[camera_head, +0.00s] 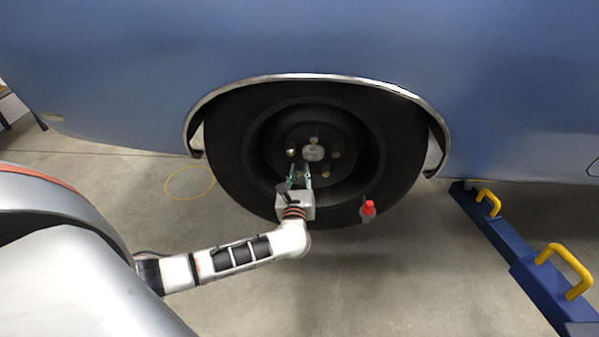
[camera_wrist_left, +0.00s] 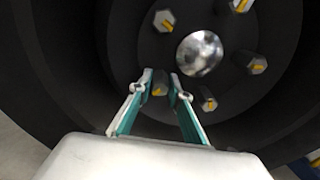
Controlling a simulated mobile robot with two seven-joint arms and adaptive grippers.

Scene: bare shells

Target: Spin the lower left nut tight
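The dark wheel (camera_head: 235,150) sits under the blue car body, with a shiny hub cap (camera_wrist_left: 200,53) in its middle. Several nuts with yellow marks ring the hub, such as the upper left nut (camera_wrist_left: 164,20) and the lower right nut (camera_wrist_left: 207,100). The lower left nut (camera_wrist_left: 159,89) shows between the tips of my left gripper (camera_wrist_left: 161,84). The fingers are apart, with a narrow dark gap showing beside the nut; how deep they reach is unclear. In the head view my left gripper (camera_head: 299,172) points up at the hub from below. My right gripper is out of view.
The blue car body (camera_head: 320,40) and its bright wheel arch (camera_head: 310,77) lie above the wheel. A small red-topped object (camera_head: 368,208) shows at the tire's lower right. A blue beam with yellow handles (camera_head: 565,262) lies at right. A yellow ring (camera_head: 190,198) lies on the floor.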

